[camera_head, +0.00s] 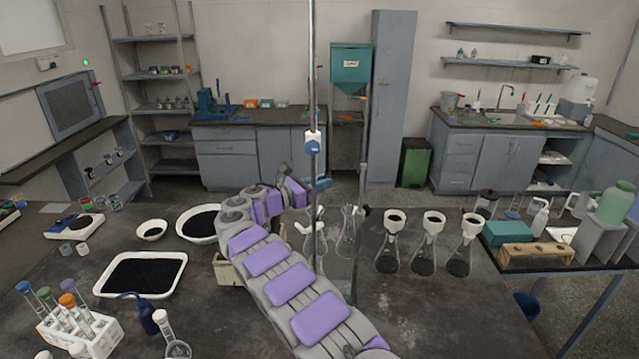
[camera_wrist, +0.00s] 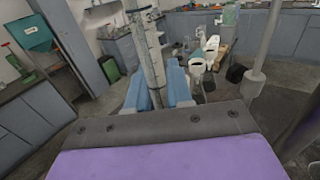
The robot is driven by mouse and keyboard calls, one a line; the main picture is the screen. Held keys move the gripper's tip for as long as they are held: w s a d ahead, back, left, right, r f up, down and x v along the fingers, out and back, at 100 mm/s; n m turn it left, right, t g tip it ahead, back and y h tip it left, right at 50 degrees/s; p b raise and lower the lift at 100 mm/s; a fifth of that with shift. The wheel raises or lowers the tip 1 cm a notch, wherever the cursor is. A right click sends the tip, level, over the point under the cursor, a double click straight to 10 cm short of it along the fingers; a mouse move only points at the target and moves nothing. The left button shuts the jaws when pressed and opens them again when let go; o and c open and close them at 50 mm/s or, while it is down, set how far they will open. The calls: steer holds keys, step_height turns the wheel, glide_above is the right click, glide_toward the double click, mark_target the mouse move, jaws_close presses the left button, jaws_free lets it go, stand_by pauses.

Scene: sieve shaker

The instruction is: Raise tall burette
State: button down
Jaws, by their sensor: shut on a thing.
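The tall burette (camera_wrist: 150,58) shows in the wrist view as a clear, upright tube with dark graduation marks, slightly tilted in the picture. My gripper (camera_wrist: 160,84) has its two blue fingers on either side of the tube and is shut on it. In the head view my gripper (camera_head: 319,184) is at the middle, beside a tall, thin upright (camera_head: 313,75) with a white and blue fitting (camera_head: 313,143). I cannot clearly separate the burette from this upright there. The burette's lower end is hidden in the wrist view.
Glass flasks (camera_head: 346,238) stand close by at the bench centre. Several flasks with black-filled funnels (camera_head: 428,245) stand to the right. A white tray of black grains (camera_head: 141,291) and a test tube rack (camera_head: 78,332) are at left. A grey post (camera_wrist: 264,45) rises at right in the wrist view.

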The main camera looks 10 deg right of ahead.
step_height(320, 180, up, 7)
steer(key=p, duration=0.7)
steer(key=c, duration=1.5)
jaws_free()
steer(key=o, duration=0.4)
steer(key=shift+w+a+f, duration=0.1)
steer(key=shift+w+a, duration=0.05)
steer(key=p+v, duration=0.1)
steer(key=v, duration=1.6)
steer(key=shift+a, duration=0.3)
